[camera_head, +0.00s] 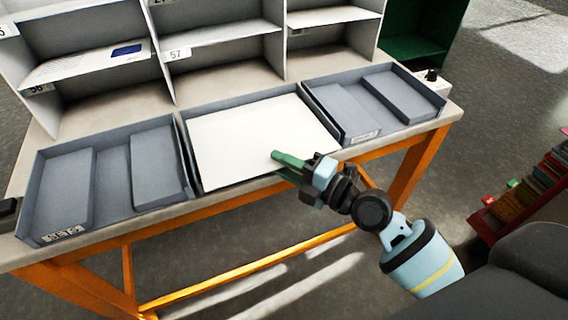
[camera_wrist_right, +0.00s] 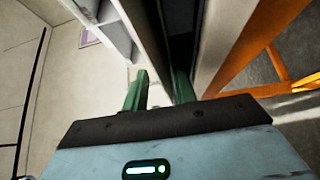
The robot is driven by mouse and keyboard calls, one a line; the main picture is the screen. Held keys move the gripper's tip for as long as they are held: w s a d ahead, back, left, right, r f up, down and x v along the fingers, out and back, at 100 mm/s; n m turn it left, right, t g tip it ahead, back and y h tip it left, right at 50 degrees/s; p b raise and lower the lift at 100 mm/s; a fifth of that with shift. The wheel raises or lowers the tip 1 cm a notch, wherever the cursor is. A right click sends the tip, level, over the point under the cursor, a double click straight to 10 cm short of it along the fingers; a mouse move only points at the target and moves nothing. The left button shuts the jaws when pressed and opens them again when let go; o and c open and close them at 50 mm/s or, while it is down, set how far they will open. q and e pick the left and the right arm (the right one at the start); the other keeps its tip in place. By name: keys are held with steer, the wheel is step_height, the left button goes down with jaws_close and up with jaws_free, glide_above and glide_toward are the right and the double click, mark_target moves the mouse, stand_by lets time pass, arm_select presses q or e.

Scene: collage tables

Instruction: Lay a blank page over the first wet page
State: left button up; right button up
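White paper (camera_head: 255,135) lies flat in the middle grey tray (camera_head: 190,160) on the table. It covers most of the tray floor; I cannot tell if it is one page or a stack, or whether it is wet. My right gripper (camera_head: 280,163) is over the front edge of the paper, near the tray's front right. In the right wrist view, its two green fingers (camera_wrist_right: 161,78) stand apart, with nothing clearly held between them. Pale paper and a grey tray wall show beyond the fingers. My left gripper is not in view.
A left grey tray (camera_head: 38,185) and a right grey tray (camera_head: 335,122) flank the middle one, each holding grey blocks or dividers. A white shelf unit (camera_head: 222,32) stands behind. An orange table frame (camera_head: 405,170) lies below. A red rack (camera_head: 490,222) stands at right.

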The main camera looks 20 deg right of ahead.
steer(key=shift+s+d, duration=0.1)
steer(key=b+v, duration=0.2)
steer(key=v, duration=0.5)
steer(key=shift+s, duration=0.25)
steer(key=shift+d, duration=0.15)
